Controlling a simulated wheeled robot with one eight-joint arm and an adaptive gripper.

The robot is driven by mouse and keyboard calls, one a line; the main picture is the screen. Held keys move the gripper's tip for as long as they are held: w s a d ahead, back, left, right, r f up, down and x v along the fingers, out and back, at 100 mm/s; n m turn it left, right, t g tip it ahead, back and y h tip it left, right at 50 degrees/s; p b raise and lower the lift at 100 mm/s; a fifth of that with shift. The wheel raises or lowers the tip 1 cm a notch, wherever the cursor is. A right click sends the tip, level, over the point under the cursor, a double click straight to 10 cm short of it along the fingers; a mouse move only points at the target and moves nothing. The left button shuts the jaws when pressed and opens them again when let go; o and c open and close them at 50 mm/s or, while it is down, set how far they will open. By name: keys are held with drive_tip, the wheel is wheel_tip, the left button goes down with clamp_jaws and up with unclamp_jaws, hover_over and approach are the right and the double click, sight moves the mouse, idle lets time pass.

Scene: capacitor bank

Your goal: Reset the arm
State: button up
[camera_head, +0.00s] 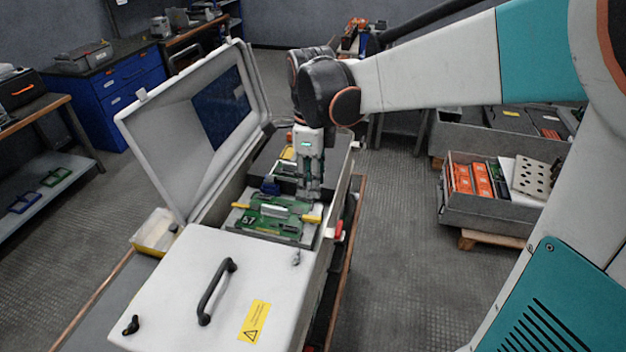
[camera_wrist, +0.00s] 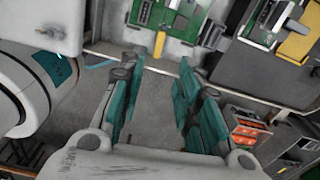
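My gripper (camera_head: 311,192) points down over the open compartment of the light grey capacitor cabinet (camera_head: 185,285), near the right end of a green board. In the wrist view my gripper (camera_wrist: 171,68) has its two teal fingers spread apart, with only grey floor between them, so it is open and empty. The green board (camera_head: 262,222), marked 57 and with yellow end pieces, lies in the compartment. Whether a fingertip touches the board cannot be told from the head view. Green board parts (camera_wrist: 157,14) also show beyond the fingers in the wrist view.
The cabinet's raised lid (camera_head: 180,140) stands tilted on the left. A black handle (camera_head: 216,290) sticks up from the closed front cover. A grey crate with orange parts (camera_head: 470,180) stands to the right. Blue drawers (camera_head: 120,85) stand at the back left. Open floor (camera_head: 400,240) lies right of the cabinet.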

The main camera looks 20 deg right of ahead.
drive_tip(key=shift+s+r, duration=0.1)
drive_tip(key=shift+r, duration=0.5)
drive_tip(key=s+n+t+b, duration=0.1)
drive_tip(key=s+n+t, duration=0.6)
drive_tip(key=s+n, duration=0.8)
drive_tip(key=n, duration=0.9)
drive_tip(key=shift+b, duration=0.3)
